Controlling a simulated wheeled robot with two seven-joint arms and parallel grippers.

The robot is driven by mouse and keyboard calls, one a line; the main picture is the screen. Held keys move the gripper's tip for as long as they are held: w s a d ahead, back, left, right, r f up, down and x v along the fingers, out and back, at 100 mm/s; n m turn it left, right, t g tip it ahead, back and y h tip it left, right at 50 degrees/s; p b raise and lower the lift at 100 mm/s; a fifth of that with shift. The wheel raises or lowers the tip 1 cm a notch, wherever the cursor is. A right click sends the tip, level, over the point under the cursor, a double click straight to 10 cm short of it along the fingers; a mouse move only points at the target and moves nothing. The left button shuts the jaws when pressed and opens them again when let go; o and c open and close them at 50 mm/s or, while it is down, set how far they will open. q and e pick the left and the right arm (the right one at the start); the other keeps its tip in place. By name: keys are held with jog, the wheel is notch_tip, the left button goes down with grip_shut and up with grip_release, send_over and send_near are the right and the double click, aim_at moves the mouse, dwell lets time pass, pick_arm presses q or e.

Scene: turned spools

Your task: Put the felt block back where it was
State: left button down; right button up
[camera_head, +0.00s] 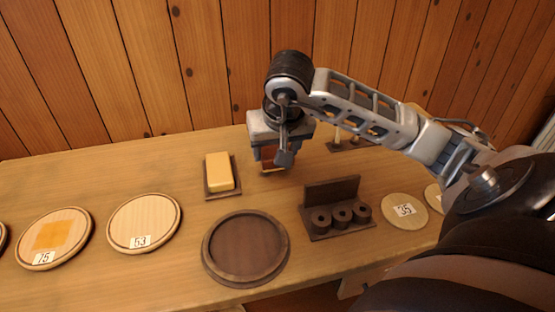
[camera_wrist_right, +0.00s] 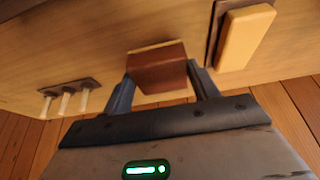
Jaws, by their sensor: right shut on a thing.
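The felt block is most likely the red-brown block with a thin tan layer on its lower face; it shows in the right wrist view (camera_wrist_right: 158,70) and partly in the head view (camera_head: 268,156). My right gripper (camera_head: 272,160) is shut on it, one finger on each side in the wrist view (camera_wrist_right: 160,82). The gripper points down over the back part of the table, right of the yellow block. I cannot tell whether the block touches the table. My left gripper is not in view.
A yellow block (camera_head: 219,172) sits on a small dark tray (camera_head: 222,194). A dark round plate (camera_head: 245,248) is in front. A dark holder (camera_head: 337,207) with three spools stands to its right. Numbered round boards (camera_head: 145,222) lie left and right. A peg rack (camera_head: 347,145) is behind my arm.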

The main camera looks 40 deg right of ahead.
jog(key=shift+w+d+f, duration=0.15)
jog(key=shift+d+f, duration=0.1)
jog(key=shift+f, duration=1.7)
jog(key=o, duration=0.9)
jog(key=shift+f, duration=0.1)
